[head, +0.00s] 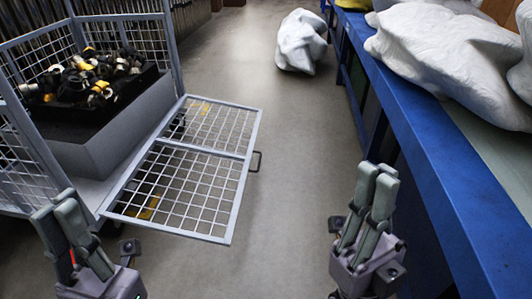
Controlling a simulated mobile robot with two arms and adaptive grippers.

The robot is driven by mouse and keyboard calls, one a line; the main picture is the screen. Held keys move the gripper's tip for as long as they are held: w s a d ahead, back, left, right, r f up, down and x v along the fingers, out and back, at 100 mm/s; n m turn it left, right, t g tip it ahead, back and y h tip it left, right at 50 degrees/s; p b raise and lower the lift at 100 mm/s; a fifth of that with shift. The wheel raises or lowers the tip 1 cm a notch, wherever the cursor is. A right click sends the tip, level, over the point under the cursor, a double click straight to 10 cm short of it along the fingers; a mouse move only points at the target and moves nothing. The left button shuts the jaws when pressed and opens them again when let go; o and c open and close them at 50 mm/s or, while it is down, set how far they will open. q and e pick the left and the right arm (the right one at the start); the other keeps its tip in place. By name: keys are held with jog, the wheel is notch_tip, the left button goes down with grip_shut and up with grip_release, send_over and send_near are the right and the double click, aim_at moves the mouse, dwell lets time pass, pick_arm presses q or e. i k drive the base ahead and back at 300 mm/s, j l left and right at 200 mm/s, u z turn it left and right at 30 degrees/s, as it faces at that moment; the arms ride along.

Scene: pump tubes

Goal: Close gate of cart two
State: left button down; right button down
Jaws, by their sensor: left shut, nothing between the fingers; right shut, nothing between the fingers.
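The cart (174,46) is a grey mesh cage at the left of the head view. Its gate (186,146), a grey frame with wire mesh and a small dark handle (256,161) on its outer edge, is folded down and open, sticking out into the aisle. No number shows on the cart. My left gripper (62,210) is shut and empty at the lower left, in front of the cart's near corner and left of the gate. My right gripper (379,180) is shut and empty at the lower right, apart from the gate and beside the blue bench.
A grey bin (128,123) of black, white and yellow parts sits in the cart. A blue bench (424,147) with white sacks (445,48) runs along the right. Another white sack (300,42) lies on the floor ahead. The grey aisle floor (305,115) between is clear.

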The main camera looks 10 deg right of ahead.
aim_at(125, 185)
jog(key=i+l+u, duration=0.15)
jog(key=i, duration=0.25)
jog(key=i+l+u, duration=0.15)
jog(key=i+l, duration=0.25)
jog(key=u, duration=1.3)
